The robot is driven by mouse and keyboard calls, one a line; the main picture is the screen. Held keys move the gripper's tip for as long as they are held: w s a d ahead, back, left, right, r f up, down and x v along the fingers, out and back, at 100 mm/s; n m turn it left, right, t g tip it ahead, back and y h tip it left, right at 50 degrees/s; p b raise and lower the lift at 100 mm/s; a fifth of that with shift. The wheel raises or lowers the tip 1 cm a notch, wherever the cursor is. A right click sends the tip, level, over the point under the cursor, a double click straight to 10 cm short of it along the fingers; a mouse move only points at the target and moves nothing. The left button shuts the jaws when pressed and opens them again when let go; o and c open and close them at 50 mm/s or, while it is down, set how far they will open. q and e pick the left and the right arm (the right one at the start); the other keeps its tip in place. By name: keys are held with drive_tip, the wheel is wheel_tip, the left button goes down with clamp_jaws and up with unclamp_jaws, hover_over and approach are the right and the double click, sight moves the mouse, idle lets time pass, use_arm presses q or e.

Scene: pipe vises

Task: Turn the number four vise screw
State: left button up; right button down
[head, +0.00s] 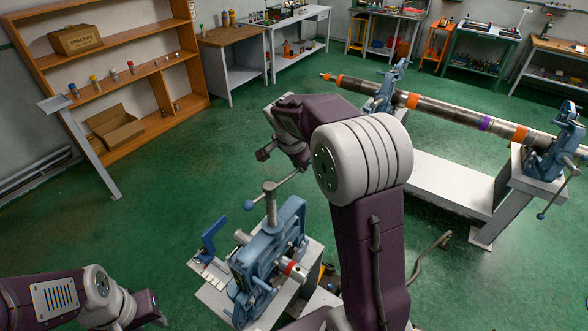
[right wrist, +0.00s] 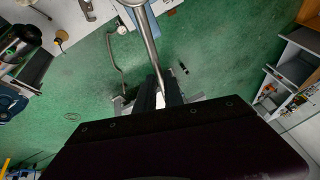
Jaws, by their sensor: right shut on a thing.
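A blue pipe vise (head: 262,262) stands on a pale bench in the lower middle of the head view. Its upright steel screw (head: 270,205) rises from the top, crossed by a slanted handle bar (head: 275,188) with a blue ball at its lower left end. A pipe with a red band (head: 292,270) sits in the vise. My right gripper (head: 301,166) is shut on the upper right end of the handle bar, partly hidden by my arm. The right wrist view shows the bar (right wrist: 149,45) running into the dark fingers (right wrist: 160,92). My left gripper (head: 155,310) is low at left, apart from the vise. No vise number is readable.
Two more blue vises, one at the back (head: 384,92) and one at right (head: 556,150), hold a long banded pipe (head: 450,110). Orange shelves (head: 125,70) stand at the left wall, workbenches along the back. Green floor (head: 180,205) is clear left of the vise.

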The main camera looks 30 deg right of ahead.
use_arm(q)
drive_tip(key=shift+f, duration=0.5)
use_arm(e)
drive_tip(key=shift+s+d+f+m, duration=0.15)
drive_tip(key=shift+s+f+m, duration=0.05)
drive_tip(key=shift+s+m, duration=0.2)
drive_tip(key=c, duration=1.5)
unclamp_jaws()
drive_tip(key=shift+d, duration=0.1)
use_arm(q)
drive_tip(key=shift+w+d, duration=0.15)
drive_tip(key=shift+d, duration=0.2)
use_arm(e)
drive_tip(key=shift+o, duration=0.2)
drive_tip(key=shift+w+d, duration=0.15)
drive_tip(key=shift+d, duration=0.1)
use_arm(q)
drive_tip(key=shift+a+f+b, duration=0.15)
drive_tip(key=shift+f+b, duration=0.45)
drive_tip(key=shift+b, duration=0.3)
use_arm(e)
drive_tip(key=v, duration=0.9)
drive_tip(key=shift+w, duration=0.1)
use_arm(q)
drive_tip(key=shift+a, duration=0.1)
use_arm(e)
drive_tip(key=shift+a, duration=0.1)
